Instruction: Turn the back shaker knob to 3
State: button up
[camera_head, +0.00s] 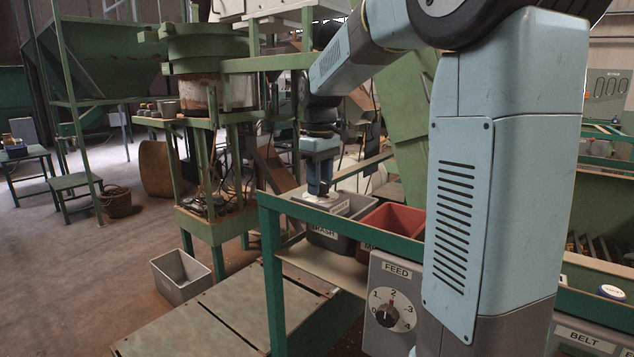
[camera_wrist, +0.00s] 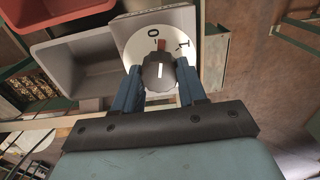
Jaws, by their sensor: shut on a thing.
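A dark round knob (camera_wrist: 158,75) with a white line on it sits on a white dial (camera_wrist: 187,24) in the wrist view. The figures 0 and 1 show on the dial, with a red-brown mark between them beyond the knob. The white line points roughly toward that mark. The rest of the scale is hidden. My gripper (camera_wrist: 160,82) is shut on the knob, one blue finger on each side. In the head view my gripper (camera_head: 319,188) points down at the far end of the bins, and the knob is not distinguishable there.
A grey bin (camera_head: 322,240) and a red bin (camera_head: 387,222) stand on the green-framed shelf beside my gripper. A separate FEED dial (camera_head: 389,311) is on a grey box nearer the front. A BELT label (camera_head: 583,339) shows at lower right. A grey tub (camera_head: 180,278) stands on the floor.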

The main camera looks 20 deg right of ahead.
jog(key=m, duration=0.4)
jog(key=shift+m, duration=0.3)
jog(key=m, duration=0.3)
jog(key=shift+m, duration=0.4)
jog(key=m, duration=0.4)
jog(key=shift+d, duration=0.1)
jog(key=m, duration=0.4)
jog(key=shift+s+f, duration=0.1)
jog(key=m, duration=0.4)
jog(key=shift+m, duration=0.3)
jog(key=m, duration=0.3)
jog(key=shift+s+m, duration=0.1)
jog(key=shift+m, duration=0.2)
jog(key=m, duration=0.4)
jog(key=shift+m, duration=2.1)
